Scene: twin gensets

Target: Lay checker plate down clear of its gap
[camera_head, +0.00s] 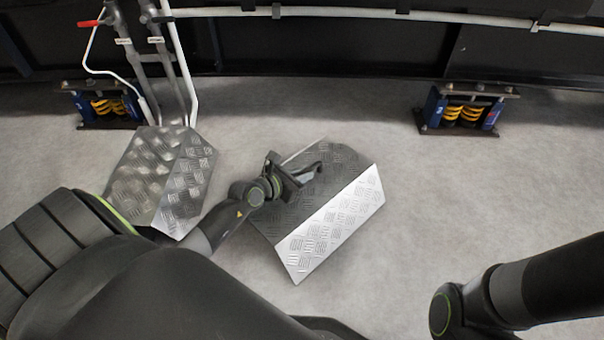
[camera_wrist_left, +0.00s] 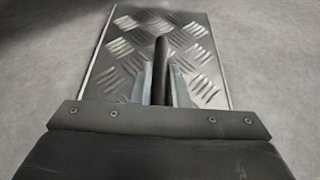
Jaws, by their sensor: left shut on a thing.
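A bent silver checker plate (camera_head: 335,222) is in the middle of the head view, with a bright face toward the right and a darker face under my left arm. My left gripper (camera_head: 304,172) is shut on this checker plate near its upper left part. In the left wrist view the fingers (camera_wrist_left: 162,75) meet over the patterned plate (camera_wrist_left: 125,50), partly hiding it. I cannot tell whether the plate touches the floor. A second bent checker plate (camera_head: 155,178) lies to the left, at the foot of the pipes. My right gripper is out of view. No gap is clearly visible.
Grey pipes (camera_head: 139,60) and a red-handled valve (camera_head: 88,23) stand at the upper left. Spring mounts sit at the left (camera_head: 104,106) and right (camera_head: 463,108) along the dark frame. The grey floor (camera_head: 440,210) right of the held plate is clear.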

